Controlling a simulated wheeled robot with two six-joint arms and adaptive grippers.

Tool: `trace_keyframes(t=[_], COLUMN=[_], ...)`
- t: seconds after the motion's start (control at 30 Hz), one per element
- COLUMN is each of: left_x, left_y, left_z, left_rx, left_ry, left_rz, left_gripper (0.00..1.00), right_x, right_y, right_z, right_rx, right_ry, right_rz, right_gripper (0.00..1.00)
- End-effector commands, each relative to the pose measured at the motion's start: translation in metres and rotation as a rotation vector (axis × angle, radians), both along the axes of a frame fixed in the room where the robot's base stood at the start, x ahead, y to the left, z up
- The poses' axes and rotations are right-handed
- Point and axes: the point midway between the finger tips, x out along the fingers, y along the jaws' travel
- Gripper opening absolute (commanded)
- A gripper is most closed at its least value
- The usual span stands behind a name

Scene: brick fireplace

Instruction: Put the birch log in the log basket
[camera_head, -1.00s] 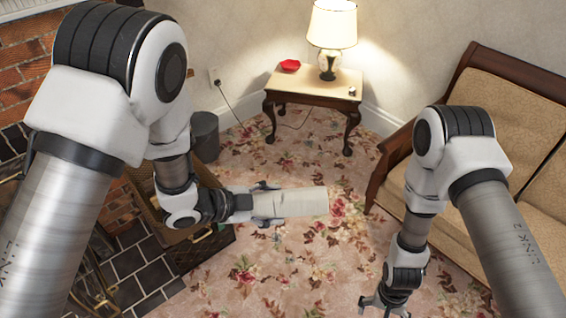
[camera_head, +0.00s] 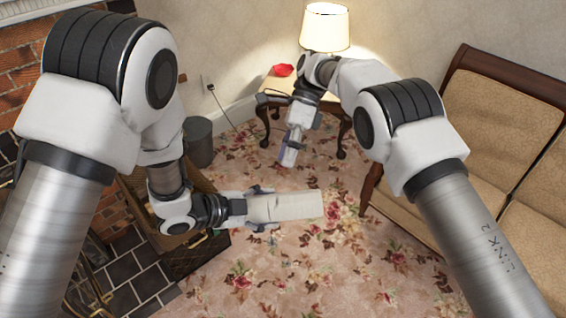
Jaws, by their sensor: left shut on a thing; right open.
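The pale birch log (camera_head: 300,206) lies roughly level in the air above the floral carpet. My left gripper (camera_head: 265,208) is shut on its left end. The brown log basket (camera_head: 204,180) is behind and below my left arm, left of the log, and the arm hides much of it. The log's free end points right, away from the basket. My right gripper (camera_head: 291,151) is open, above the carpet in front of the side table and beyond the log.
A side table (camera_head: 272,99) carries a lit lamp (camera_head: 325,28) and a red dish (camera_head: 283,70). A grey bin (camera_head: 199,142) stands behind the basket. A sofa (camera_head: 500,120) is on the right, the brick fireplace (camera_head: 25,58) on the left. The carpet's front middle (camera_head: 300,270) is clear.

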Motion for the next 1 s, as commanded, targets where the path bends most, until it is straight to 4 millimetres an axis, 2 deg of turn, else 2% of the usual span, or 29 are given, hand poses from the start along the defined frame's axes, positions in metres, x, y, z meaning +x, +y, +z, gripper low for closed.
trace_keyframes(t=[0.17,0.4,0.6,0.73,0.97,1.0], left_x=[0.000,0.000,0.000,0.000,0.000,0.000], left_y=[0.000,0.000,0.000,0.000,0.000,0.000], left_z=[0.000,0.000,0.001,0.001,0.000,0.000], left_rx=[-0.001,-0.001,-0.001,-0.001,-0.001,-0.001], left_ry=[-0.001,-0.001,-0.001,-0.001,-0.001,-0.001], left_rz=[0.000,0.000,0.000,0.000,0.000,0.000], left_gripper=[0.00,0.00,0.00,0.00,0.00,0.00], right_x=[-0.011,-0.043,-0.063,-0.069,-0.070,-0.070], right_y=[0.008,0.025,0.037,0.040,0.040,0.040], right_z=[-0.011,-0.052,-0.079,-0.087,-0.088,-0.088], right_rx=[0.000,-0.002,0.000,0.000,0.000,0.000], right_ry=[0.004,0.003,0.001,-0.001,-0.001,-0.001], right_rz=[-0.001,0.000,0.000,0.000,0.000,0.000], right_gripper=[0.94,0.94,0.94,0.94,0.94,0.87])
